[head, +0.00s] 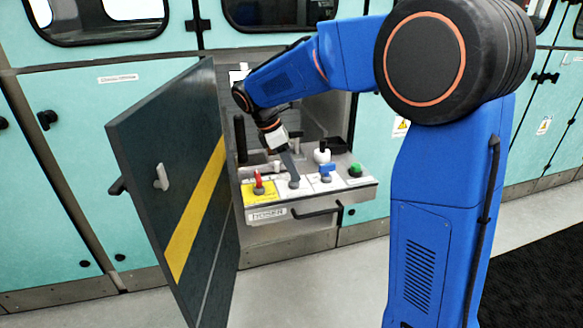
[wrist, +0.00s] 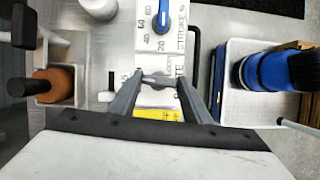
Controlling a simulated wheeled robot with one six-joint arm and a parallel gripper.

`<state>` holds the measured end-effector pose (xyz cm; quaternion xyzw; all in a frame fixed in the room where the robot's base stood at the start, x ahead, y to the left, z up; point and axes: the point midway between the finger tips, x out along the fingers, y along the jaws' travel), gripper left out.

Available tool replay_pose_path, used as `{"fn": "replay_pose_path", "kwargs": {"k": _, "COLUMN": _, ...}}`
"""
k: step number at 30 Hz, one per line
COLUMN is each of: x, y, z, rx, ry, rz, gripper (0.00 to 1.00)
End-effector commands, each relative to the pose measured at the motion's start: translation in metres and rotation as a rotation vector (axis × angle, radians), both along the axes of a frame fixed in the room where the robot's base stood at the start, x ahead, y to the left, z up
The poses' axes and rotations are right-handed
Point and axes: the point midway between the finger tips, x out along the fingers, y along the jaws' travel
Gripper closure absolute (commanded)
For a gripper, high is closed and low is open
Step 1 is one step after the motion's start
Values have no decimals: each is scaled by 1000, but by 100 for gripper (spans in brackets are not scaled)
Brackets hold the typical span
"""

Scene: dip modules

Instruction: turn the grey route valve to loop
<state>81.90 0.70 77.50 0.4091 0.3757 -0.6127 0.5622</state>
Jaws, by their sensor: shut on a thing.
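The grey route valve (wrist: 157,79) is on the white control panel (wrist: 147,45), seen in the wrist view between my fingers. My gripper (wrist: 158,81) is shut on its small grey handle. In the head view my gripper (head: 293,181) reaches down to the panel, between the red knob (head: 258,181) on a yellow plate and the blue knob (head: 326,171). The fingers and wrist partly cover the valve, and its labels are mostly hidden, so I cannot read which position it points to. In the wrist view the blue knob (wrist: 163,17) stands beyond the valve, beside a printed scale.
A green knob (head: 355,169) is at the panel's right end. A dark open door (head: 190,165) with a yellow stripe stands close on the left. A black handle (head: 318,210) sticks out below the panel. In the wrist view a white tray (wrist: 232,108) lies right.

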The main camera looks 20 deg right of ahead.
Motion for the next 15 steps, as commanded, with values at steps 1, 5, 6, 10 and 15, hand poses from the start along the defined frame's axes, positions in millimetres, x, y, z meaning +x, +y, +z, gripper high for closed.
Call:
{"fn": "replay_pose_path", "kwargs": {"k": 1, "x": 1, "y": 0, "z": 0, "rx": 0, "ry": 0, "rz": -26, "gripper": 79}}
{"fn": "replay_pose_path", "kwargs": {"k": 5, "x": 2, "y": 0, "z": 0, "rx": 1, "ry": 0, "rz": -123, "gripper": 79}}
{"fn": "replay_pose_path", "kwargs": {"k": 6, "x": 3, "y": 0, "z": 0, "rx": 1, "ry": -1, "rz": -157, "gripper": 79}}
{"fn": "replay_pose_path", "kwargs": {"k": 10, "x": 3, "y": -1, "z": 0, "rx": 1, "ry": -1, "rz": -280, "gripper": 79}}
{"fn": "replay_pose_path", "kwargs": {"k": 15, "x": 4, "y": -1, "z": 0, "rx": 0, "ry": 0, "rz": -442, "gripper": 79}}
